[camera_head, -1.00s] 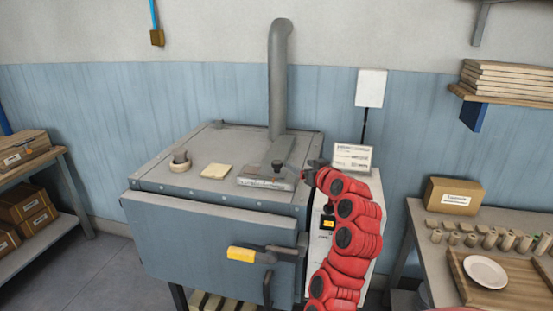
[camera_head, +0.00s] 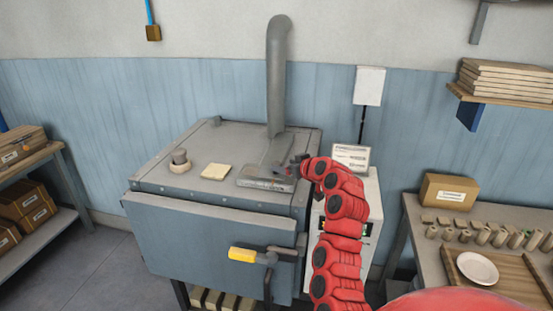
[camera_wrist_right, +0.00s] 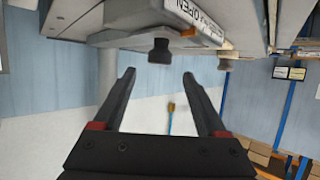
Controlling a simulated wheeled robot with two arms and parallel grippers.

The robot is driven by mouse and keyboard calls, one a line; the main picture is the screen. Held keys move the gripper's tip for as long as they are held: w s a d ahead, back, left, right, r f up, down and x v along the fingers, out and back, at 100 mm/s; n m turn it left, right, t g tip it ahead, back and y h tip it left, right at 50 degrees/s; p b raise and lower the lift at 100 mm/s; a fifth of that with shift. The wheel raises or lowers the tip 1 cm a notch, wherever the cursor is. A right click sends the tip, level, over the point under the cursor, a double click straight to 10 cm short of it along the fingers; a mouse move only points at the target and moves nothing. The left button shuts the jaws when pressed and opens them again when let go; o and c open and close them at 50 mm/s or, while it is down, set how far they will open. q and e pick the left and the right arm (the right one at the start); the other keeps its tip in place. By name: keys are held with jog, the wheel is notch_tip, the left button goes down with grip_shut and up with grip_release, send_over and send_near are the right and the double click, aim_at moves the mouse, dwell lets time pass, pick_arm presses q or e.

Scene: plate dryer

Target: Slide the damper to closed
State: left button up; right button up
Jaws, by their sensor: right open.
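The damper's dark knob (camera_wrist_right: 158,50) stands on a grey housing (camera_head: 262,183) on top of the dryer, at the foot of the flue pipe (camera_head: 278,80). In the wrist view, an "OPEN" label (camera_wrist_right: 190,12) shows on the housing beside the knob. My right gripper (camera_head: 290,168) is at the knob from the right side of the dryer top. In the wrist view the right gripper (camera_wrist_right: 159,76) is open and empty. The knob lines up with the gap between its fingertips, just past them; no contact shows. My left gripper is out of view.
The dryer top (camera_head: 220,150) also holds a tape roll with a dark piece (camera_head: 180,160) and a yellow pad (camera_head: 215,171). A small sign (camera_head: 351,157) stands right of my gripper. The door's yellow handle (camera_head: 242,254) is in front. A bench (camera_head: 420,215) is at right.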

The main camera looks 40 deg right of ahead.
aim_at(277, 164)
jog(key=p+x, duration=0.2)
jog(key=x, duration=0.3)
jog(key=shift+r, duration=0.15)
jog(key=shift+x, duration=0.85)
grip_shut()
dwell(0.8)
